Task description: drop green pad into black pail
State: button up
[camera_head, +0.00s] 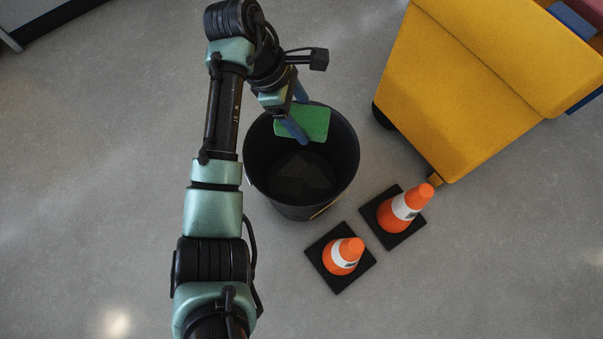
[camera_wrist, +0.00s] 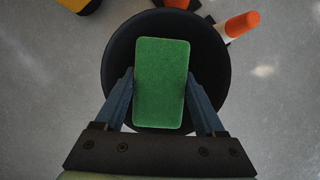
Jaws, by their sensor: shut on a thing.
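The green pad (camera_head: 304,122) is a flat rounded rectangle, held by my gripper (camera_head: 297,118). In the wrist view the green pad (camera_wrist: 160,82) sits between the two blue fingers of my gripper (camera_wrist: 160,103), which is shut on its sides. The black pail (camera_head: 302,205) stands on the floor, open at the top. The pad is over the back part of the pail's opening in the head view. In the wrist view the black pail (camera_wrist: 118,60) lies behind the pad, which hides its middle. The exact height of the pad over the rim is hard to tell.
Two orange and white cones (camera_head: 343,256) (camera_head: 404,208) on black bases stand to the front right of the pail. A large yellow cart (camera_head: 480,75) stands at the right. The grey floor left of my arm is clear.

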jog(key=shift+f+b, duration=1.2)
jog(key=shift+b, duration=0.3)
jog(key=o, duration=1.4)
jog(key=shift+r, duration=0.1)
jog(key=p+v, duration=1)
jog(key=v, duration=0.3)
jog(key=shift+d, duration=0.1)
